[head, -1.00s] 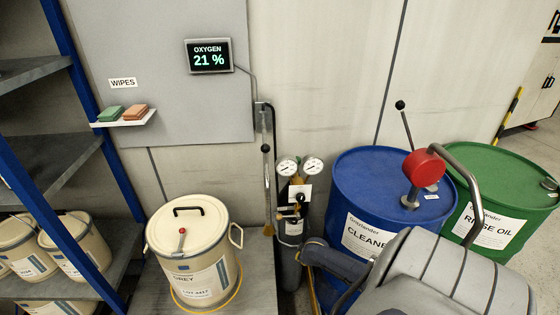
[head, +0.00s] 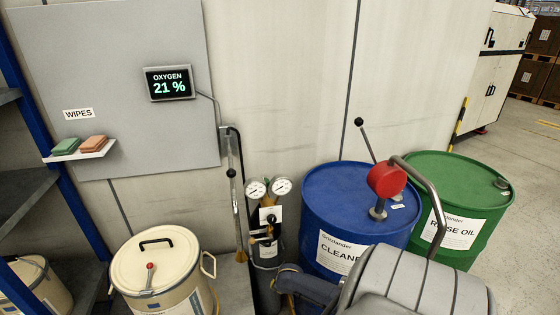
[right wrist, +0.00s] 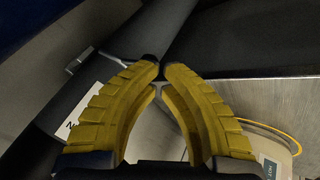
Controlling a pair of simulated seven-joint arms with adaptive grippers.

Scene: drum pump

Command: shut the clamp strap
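I cannot clearly make out the clamp strap. A dark gas cylinder (head: 266,292) with two gauges stands by the wall in the head view. In the right wrist view a dark cylinder (right wrist: 52,125) with a white label runs diagonally behind my fingers. A small grey metal piece (right wrist: 80,62) sticks out at its side; I cannot tell whether it is part of the strap. My right gripper (right wrist: 159,72) has yellow fingers, with tips together and nothing visible between them. In the head view my right arm hides the cylinder's surroundings. My left gripper is not in view.
A blue drum (head: 325,205) with a red-topped pump and a green drum (head: 490,215) stand to the right. A cream lidded container (head: 125,268) stands at lower left, beside the shelving (head: 22,190). An oxygen display (head: 170,83) hangs on the wall.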

